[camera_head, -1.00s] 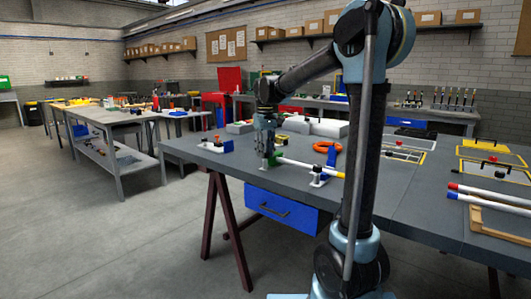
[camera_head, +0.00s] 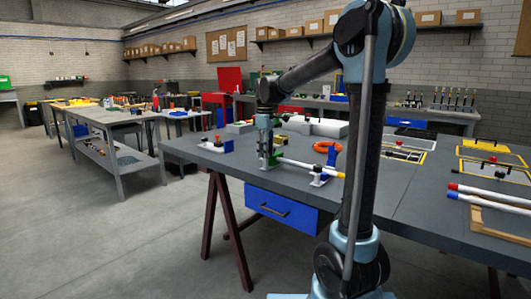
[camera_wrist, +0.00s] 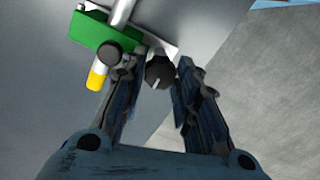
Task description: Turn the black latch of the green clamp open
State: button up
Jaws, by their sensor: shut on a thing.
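The green clamp (camera_wrist: 92,31) shows at upper left in the wrist view, with a white rod (camera_wrist: 121,12) at it and a round black knob (camera_wrist: 108,54) on its face. The black latch (camera_wrist: 158,74), a dark knob with a white mark, sits right of the clamp between my fingers. In the head view my gripper (camera_head: 265,151) points down at the clamp (camera_head: 274,160) near the table's left front edge. The latch is too small to make out there.
The white rod (camera_head: 297,164) runs right to a blue-and-white holder (camera_head: 321,177). An orange ring (camera_head: 327,147) lies behind it. A blue block (camera_head: 226,145) stands to the left. Grey table top (camera_head: 240,171) is clear in front.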

jog(key=shift+d, duration=0.1)
jog(key=o, duration=1.1)
jog(key=shift+c, duration=0.2)
jog(key=shift+w+r, duration=0.1)
jog(key=shift+r, duration=3.85)
